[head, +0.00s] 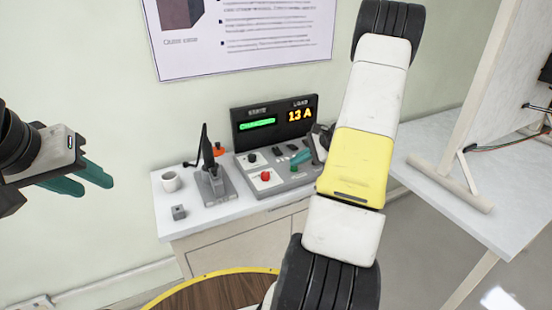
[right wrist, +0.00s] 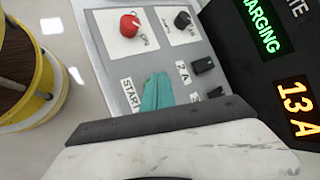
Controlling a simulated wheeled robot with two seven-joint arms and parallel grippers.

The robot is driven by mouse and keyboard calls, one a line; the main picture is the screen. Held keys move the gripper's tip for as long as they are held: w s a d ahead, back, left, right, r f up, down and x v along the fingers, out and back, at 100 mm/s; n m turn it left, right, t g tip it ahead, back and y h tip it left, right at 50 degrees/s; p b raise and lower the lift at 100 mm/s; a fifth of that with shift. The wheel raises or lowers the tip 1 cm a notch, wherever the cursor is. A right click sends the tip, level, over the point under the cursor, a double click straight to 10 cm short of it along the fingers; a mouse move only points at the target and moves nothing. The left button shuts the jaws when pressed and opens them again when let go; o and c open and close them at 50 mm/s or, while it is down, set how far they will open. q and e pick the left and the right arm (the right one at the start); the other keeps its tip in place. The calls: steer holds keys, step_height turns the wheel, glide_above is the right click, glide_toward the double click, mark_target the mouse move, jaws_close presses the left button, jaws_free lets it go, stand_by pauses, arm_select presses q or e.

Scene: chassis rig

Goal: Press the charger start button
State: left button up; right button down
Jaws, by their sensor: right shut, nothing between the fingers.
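The charger's grey control panel (head: 283,182) stands on the bench; it also shows in the right wrist view (right wrist: 95,45). Its display (head: 275,122) shows green lettering, reading CHARGING in the right wrist view (right wrist: 259,22), and an orange 13 A. My right gripper (head: 301,157) is shut and empty, its teal fingertips (right wrist: 157,90) over the panel beside the START label (right wrist: 130,96). The fingers hide the start button, so I cannot see whether they touch it. My left gripper (head: 96,182) is open and empty, left of the bench, away from the panel.
The panel carries a red knob (head: 265,176), a black knob (right wrist: 182,20) and black switches (right wrist: 203,65). A white table (head: 475,175) is at right.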

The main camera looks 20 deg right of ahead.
mark_target(297, 168)
steer(key=shift+r, duration=0.55)
steer(key=shift+r, duration=2.5)
